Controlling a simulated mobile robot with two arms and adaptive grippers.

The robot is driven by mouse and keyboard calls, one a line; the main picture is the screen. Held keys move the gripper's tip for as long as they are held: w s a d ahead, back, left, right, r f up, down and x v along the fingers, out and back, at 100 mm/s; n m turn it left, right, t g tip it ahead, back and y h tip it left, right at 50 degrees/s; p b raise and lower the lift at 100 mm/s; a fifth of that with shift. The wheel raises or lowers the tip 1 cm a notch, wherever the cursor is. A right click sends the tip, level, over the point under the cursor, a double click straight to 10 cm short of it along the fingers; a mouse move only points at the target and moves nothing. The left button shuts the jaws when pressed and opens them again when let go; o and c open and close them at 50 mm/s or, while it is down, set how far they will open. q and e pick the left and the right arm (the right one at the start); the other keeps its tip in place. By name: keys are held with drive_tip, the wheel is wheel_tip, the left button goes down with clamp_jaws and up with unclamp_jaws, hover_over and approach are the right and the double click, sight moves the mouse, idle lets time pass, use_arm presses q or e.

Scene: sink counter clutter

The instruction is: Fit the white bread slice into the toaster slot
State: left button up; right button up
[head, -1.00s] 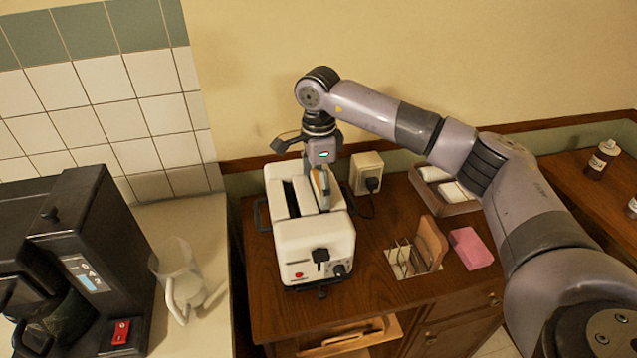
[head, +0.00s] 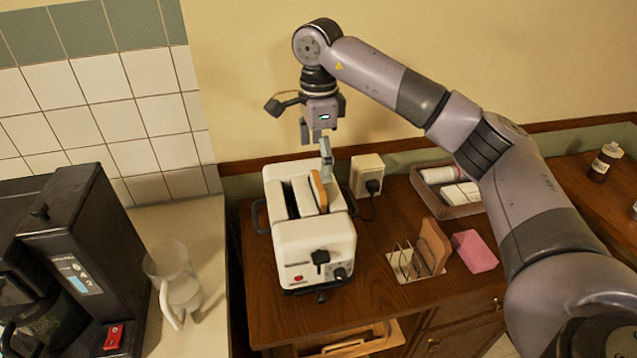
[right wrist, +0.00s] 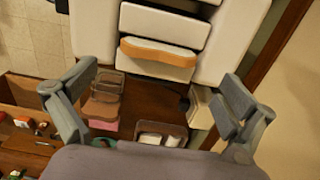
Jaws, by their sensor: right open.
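The white toaster (head: 314,243) stands on the brown counter with two long slots on top. The white bread slice (head: 319,190), with its orange-brown crust, stands upright in the right-hand slot, its upper part above the toaster top. The left slot looks dark and empty. My right gripper (head: 317,158) is open and empty above and behind the slice, clear of it. In the right wrist view the slice (right wrist: 158,52) sits in its slot beyond the spread fingers. How deep its hidden lower part reaches cannot be seen. My left gripper is out of view.
A wire rack (head: 402,262) with brown slices and a pink block (head: 475,251) are right of the toaster. A wall socket (head: 367,176) with a plug and a tray (head: 447,203) are behind. A glass jug (head: 181,285) and black coffee machine (head: 85,255) stand left.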

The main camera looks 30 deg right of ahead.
wheel_tip(320, 180, up, 5)
drive_tip(key=shift+f, duration=0.1)
idle(0.7)
